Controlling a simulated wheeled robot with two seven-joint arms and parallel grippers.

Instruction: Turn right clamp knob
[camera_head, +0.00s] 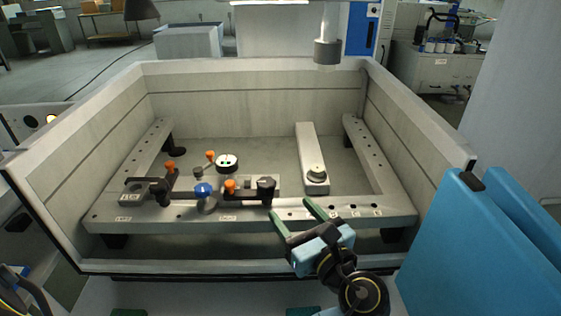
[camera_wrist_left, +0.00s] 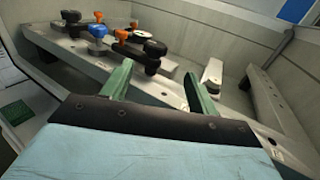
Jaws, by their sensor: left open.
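A clamp assembly sits on the front rail (camera_head: 243,222) of the frame in the tank. At its right end is a black clamp knob (camera_head: 266,184), which also shows in the left wrist view (camera_wrist_left: 155,48). Another black knob (camera_head: 163,187) is at the left end. A blue knob (camera_head: 204,190) and an orange knob (camera_head: 231,186) stand between them. My left gripper (camera_head: 291,207) has green fingers spread apart and nothing between them. It is over the front rail, right of the right black knob and nearer to me, apart from it. My right gripper is not visible.
Tank walls (camera_head: 418,112) surround the frame. A loose-looking bar (camera_head: 310,150) with a round knob lies behind my left gripper. A grey cylindrical head (camera_head: 327,50) hangs over the back wall. Large blue panels (camera_head: 450,245) stand at the right.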

